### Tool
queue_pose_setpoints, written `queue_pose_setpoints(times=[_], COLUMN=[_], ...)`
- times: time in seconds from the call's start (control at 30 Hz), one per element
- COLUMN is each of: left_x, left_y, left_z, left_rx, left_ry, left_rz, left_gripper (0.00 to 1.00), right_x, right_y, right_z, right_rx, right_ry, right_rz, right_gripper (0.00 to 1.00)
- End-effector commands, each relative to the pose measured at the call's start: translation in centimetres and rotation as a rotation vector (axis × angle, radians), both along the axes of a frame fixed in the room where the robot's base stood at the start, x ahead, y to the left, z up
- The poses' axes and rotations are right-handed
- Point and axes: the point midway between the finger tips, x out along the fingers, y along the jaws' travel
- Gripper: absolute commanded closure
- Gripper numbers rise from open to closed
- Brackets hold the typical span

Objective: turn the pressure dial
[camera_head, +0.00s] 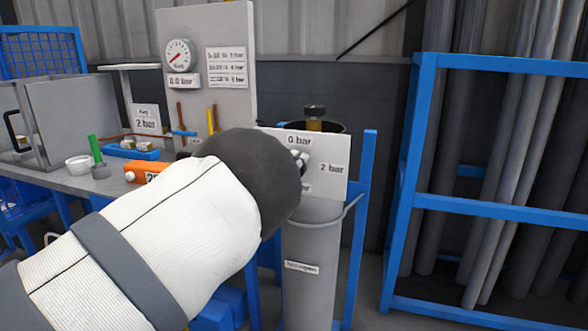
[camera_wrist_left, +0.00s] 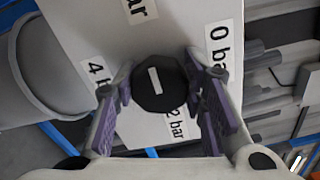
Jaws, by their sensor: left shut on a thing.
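The pressure dial is a black faceted knob (camera_wrist_left: 157,84) with a white mark, on a pale panel (camera_wrist_left: 75,20). Labels around it read 0 bar, 2 bar and 4 bar in the left wrist view; a further one is cut off. The mark's pointing end is unclear. My left gripper (camera_wrist_left: 160,90) has its fingers on opposite sides of the knob and is shut on it. In the head view my wrist hides the knob and part of the panel (camera_head: 331,190); only bits of the left gripper (camera_head: 300,160) show. My right gripper is out of view.
A round gauge (camera_head: 179,54) on a grey board stands above a 0.0 bar display (camera_head: 184,81). A card (camera_head: 147,123) reads 2 bar. A grey cylinder (camera_head: 309,270) stands below the panel. A blue rack (camera_head: 480,210) with pipes is at right.

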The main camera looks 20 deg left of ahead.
Motion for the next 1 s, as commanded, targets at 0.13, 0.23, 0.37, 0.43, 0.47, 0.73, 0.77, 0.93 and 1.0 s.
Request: queue_pose_setpoints(times=[0.13, 0.23, 0.37, 0.43, 0.47, 0.73, 0.77, 0.93, 1.0], left_x=[0.02, 0.02, 0.02, 0.02, 0.02, 0.01, 0.01, 0.00, 0.02], left_y=[-0.06, -0.06, -0.06, -0.06, -0.06, -0.03, -0.02, 0.00, 0.01], left_z=[0.15, 0.14, 0.12, 0.11, 0.11, 0.02, 0.01, -0.02, -0.10], left_rx=[0.009, 0.010, 0.009, 0.009, 0.009, 0.008, 0.007, 0.003, -0.031], left_ry=[-0.003, -0.003, -0.003, -0.003, -0.003, -0.001, -0.001, 0.000, 0.002], left_rz=[-0.002, -0.002, -0.002, -0.002, -0.002, -0.001, -0.001, 0.000, 0.000], left_gripper=[0.90, 0.90, 0.90, 0.58, 0.51, 0.41, 0.41, 0.41, 0.41], right_x=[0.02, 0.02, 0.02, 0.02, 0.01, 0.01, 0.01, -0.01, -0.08], right_y=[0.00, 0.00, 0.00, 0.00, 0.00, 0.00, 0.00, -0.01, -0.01], right_z=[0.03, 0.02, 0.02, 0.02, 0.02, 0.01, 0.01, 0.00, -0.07], right_rx=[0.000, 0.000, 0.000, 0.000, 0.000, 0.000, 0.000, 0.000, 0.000], right_ry=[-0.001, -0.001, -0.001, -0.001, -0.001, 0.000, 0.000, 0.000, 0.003], right_rz=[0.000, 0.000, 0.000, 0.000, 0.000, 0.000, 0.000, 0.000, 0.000], right_gripper=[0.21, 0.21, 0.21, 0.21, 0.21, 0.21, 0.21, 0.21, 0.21])
